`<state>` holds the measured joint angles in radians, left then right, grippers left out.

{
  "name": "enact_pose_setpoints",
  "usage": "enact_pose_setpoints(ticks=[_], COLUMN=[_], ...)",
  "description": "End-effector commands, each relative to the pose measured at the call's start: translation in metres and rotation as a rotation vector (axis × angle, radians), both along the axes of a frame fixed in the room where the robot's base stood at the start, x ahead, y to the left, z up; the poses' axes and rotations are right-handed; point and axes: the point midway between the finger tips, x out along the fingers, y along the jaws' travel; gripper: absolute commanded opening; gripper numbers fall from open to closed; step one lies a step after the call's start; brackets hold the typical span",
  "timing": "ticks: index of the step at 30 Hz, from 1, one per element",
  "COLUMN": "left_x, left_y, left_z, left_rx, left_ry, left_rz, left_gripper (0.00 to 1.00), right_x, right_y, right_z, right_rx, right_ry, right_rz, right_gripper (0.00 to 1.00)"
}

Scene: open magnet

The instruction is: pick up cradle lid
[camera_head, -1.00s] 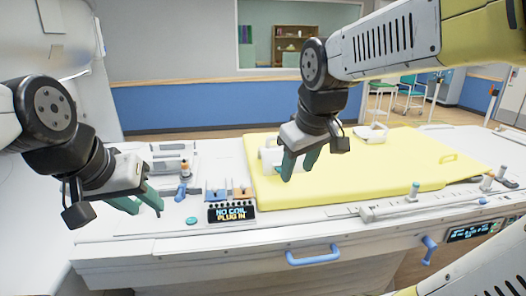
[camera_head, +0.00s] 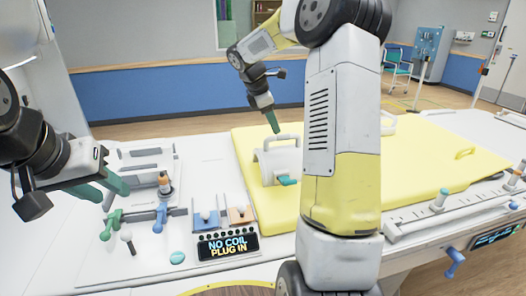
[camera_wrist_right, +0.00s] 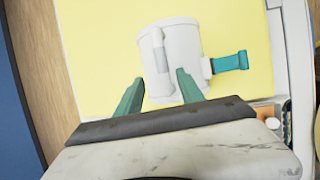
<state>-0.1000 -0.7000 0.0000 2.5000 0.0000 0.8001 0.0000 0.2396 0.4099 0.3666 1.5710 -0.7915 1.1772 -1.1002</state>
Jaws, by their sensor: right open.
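The cradle lid appears to be the white curved piece (camera_head: 277,163) with a raised handle on top and a teal tab (camera_head: 287,181) at its front right. It rests on the yellow mat (camera_head: 410,170), near the mat's left end. It also shows in the right wrist view (camera_wrist_right: 183,45), with its teal latch to the right. My right gripper (camera_head: 273,122) hangs over the lid's far side, fingers down. In the right wrist view its teal fingers (camera_wrist_right: 158,88) are apart with nothing held between them. My left gripper (camera_head: 114,190) is at the left over the white bench, fingers apart and empty.
A "NO COIL PLUG IN" display (camera_head: 228,245) stands in front, with blue and orange plug holders (camera_head: 222,217) behind it. Another white piece (camera_head: 388,124) lies at the mat's far side.

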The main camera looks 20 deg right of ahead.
Motion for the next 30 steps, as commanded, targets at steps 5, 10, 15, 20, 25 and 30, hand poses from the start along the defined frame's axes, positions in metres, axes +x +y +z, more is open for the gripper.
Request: enact_pose_setpoints(ticks=[5,10,15,20,25,30], left_x=[0.000,0.000,0.000,0.000,0.000,0.000], left_y=[0.000,0.000,0.000,0.000,0.000,0.000], left_z=[0.000,0.000,0.000,0.000,0.000,0.000], left_rx=[0.000,0.000,0.000,0.000,0.000,0.000], left_ry=[0.000,0.000,0.000,0.000,0.000,0.000], left_rz=[0.000,0.000,0.000,0.000,0.000,0.000], left_gripper=[0.36,0.36,0.36,0.36,0.36,0.36], right_x=[0.002,0.003,0.004,0.008,0.008,0.008], right_y=[-0.008,-0.013,-0.023,-0.028,-0.028,-0.028], right_z=[-0.018,-0.031,-0.056,-0.069,-0.069,-0.069], right_rx=[0.000,0.001,0.002,0.001,0.002,0.002], right_ry=[0.003,0.003,0.005,0.001,0.000,0.000], right_rz=[-0.001,-0.001,-0.002,-0.001,-0.001,-0.001], right_gripper=[0.45,0.45,0.45,0.45,0.45,0.14])
